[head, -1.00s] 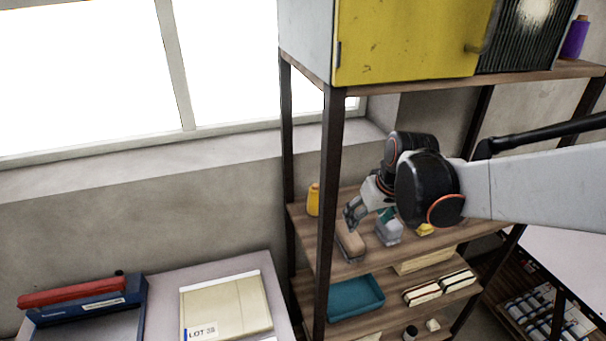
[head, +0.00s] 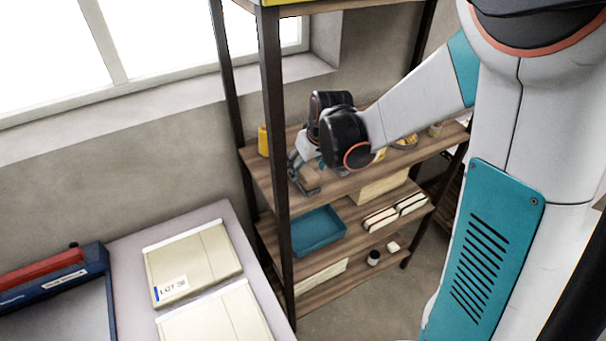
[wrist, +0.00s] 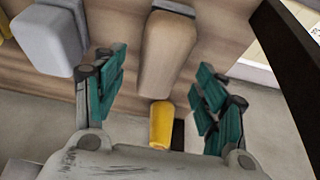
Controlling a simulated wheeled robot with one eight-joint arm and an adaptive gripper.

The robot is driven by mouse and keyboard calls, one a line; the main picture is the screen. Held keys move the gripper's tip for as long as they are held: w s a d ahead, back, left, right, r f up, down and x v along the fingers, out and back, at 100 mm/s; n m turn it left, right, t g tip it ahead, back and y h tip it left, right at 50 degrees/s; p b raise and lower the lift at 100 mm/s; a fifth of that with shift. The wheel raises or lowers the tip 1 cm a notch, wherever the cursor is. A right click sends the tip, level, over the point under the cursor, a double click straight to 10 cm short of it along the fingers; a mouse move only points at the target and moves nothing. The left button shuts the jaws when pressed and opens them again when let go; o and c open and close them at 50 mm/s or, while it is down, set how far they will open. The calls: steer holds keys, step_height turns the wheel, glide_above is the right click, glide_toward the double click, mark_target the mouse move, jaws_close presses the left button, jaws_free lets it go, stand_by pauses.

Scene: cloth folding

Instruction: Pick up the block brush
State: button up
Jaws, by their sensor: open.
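The block brush (wrist: 167,55) is a tan wooden block lying on the wooden shelf. In the wrist view it sits between and partly beyond my gripper's fingertips (wrist: 160,70), with a gap on both sides. My gripper is open and empty, with teal pads on both fingers. In the head view the brush (head: 307,184) is near the left end of the shelf, partly hidden by my gripper (head: 297,166), which is just above it. I cannot tell the exact height between them.
A grey block (wrist: 48,38) stands beside the brush in the wrist view. A yellow spool (wrist: 161,124) shows between the fingers' bases. A dark shelf post (head: 273,110) rises near my gripper. A teal tray (head: 318,231) sits on the shelf below.

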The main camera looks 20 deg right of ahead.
mark_target(304, 167)
steer(key=x, duration=0.2)
steer(key=shift+w+a+f, duration=0.1)
steer(key=shift+w+f, duration=0.35)
steer(key=shift+f, duration=0.25)
steer(key=shift+f+b, duration=0.25)
steer(key=shift+b, duration=0.3)
steer(key=c, duration=1.2)
